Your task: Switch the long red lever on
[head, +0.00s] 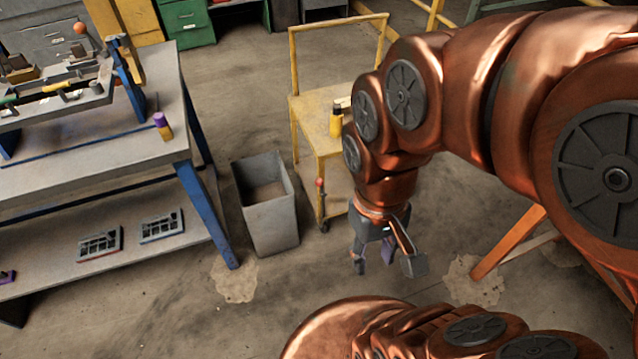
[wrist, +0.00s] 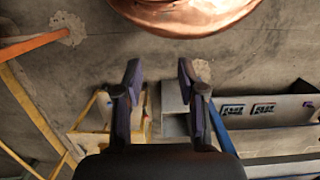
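No long red lever can be made out with certainty. A small orange-red ball (head: 80,28) stands at the top left, by the device on the workbench (head: 150,140). Another small red knob (head: 319,183) shows in front of the yellow cart, on what looks like a thin stem. I cannot tell whether either belongs to the lever. My gripper (head: 387,262) hangs over the floor, to the right of the bin and well away from the bench. In the wrist view its two fingers (wrist: 160,72) are apart with nothing between them.
A grey bin (head: 268,210) stands between the bench and the yellow cart (head: 318,115). A yellow bottle (head: 336,122) is on the cart. A purple-topped yellow bottle (head: 163,128) stands at the bench edge. Two small panels (head: 160,227) lie on the lower shelf. Floor in front is clear.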

